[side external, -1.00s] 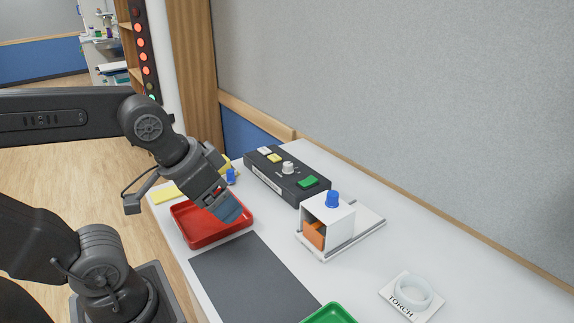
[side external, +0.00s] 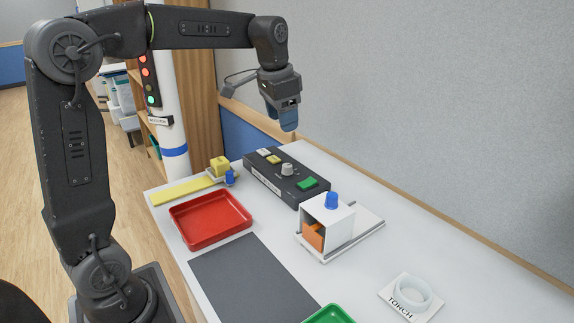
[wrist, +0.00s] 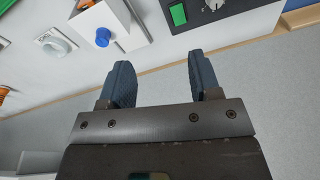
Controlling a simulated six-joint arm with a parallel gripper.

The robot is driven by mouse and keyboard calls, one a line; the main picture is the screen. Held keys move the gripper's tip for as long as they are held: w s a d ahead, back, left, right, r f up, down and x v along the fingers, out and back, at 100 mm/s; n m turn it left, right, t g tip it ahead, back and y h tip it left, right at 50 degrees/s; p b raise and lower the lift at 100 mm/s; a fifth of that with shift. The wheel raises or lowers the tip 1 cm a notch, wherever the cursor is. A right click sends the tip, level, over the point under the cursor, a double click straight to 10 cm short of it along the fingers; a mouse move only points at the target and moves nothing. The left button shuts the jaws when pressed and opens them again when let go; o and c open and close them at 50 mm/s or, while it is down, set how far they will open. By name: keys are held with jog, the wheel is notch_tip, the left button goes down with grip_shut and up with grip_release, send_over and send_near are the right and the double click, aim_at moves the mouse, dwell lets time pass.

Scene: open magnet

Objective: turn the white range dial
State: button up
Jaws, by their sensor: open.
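The white range dial (side external: 288,169) stands on top of the black control box (side external: 262,184), between a yellow button and a green button. In the wrist view the dial (wrist: 213,4) is cut by the top edge, next to the green button (wrist: 178,14). My gripper (side external: 289,126) is above the far side of the box, pointing down, apart from the dial. In the wrist view my gripper (wrist: 157,72) shows two blue-grey fingers spread with nothing between them.
A white housing (side external: 328,215) with a blue knob (side external: 332,200) and orange part stands right of the box. A red tray (side external: 210,219), dark mat (side external: 255,280) and torch holder (side external: 411,296) lie on the table. The grey wall (side external: 420,110) rises close behind.

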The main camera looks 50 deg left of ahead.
jog(key=w+a+f+g, duration=0.1)
jog(key=w+a+f, duration=0.2)
jog(key=w+a, duration=0.25)
jog(key=m+g, duration=0.1)
send_near(287, 165)
jog(key=shift+h, duration=0.4)
notch_tip(287, 165, down, 10)
jog(key=shift+a+r, duration=0.15)
jog(key=c, duration=0.9)
